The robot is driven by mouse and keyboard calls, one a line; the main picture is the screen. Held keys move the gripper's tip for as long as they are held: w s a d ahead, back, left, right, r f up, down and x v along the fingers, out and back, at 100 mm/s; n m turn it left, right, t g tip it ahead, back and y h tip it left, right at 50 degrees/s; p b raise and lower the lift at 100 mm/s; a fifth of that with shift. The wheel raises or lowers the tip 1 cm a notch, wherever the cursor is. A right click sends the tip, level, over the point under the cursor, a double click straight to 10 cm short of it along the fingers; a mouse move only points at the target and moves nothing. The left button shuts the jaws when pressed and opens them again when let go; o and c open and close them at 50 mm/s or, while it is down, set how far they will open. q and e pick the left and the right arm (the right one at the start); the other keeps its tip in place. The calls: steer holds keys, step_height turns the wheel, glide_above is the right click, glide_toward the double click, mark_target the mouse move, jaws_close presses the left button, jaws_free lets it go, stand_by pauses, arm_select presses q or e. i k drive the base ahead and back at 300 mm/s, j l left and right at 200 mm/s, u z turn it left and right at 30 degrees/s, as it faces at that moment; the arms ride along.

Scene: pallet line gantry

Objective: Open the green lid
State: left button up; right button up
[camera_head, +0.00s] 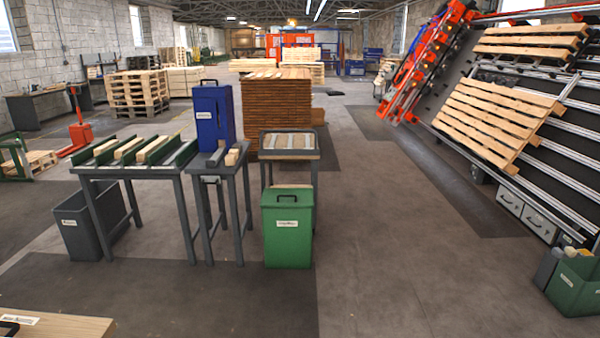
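A green bin (288,238) with a label on its front stands on the floor near the middle of the head view. Its green lid (287,196) lies flat on top, closed, with a dark handle on it. The bin stands in front of a small dark table. Neither of my grippers is in view, so nothing of mine touches the lid.
Grey tables (135,169) with wood pieces stand left of the bin, one bearing a blue box (213,115). A dark grey bin (82,228) is further left. An open green container (577,288) is at right. The floor (400,250) right of the bin is clear.

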mark_target(287, 193)
steer(key=i+u, duration=0.1)
steer(key=i, duration=2.15)
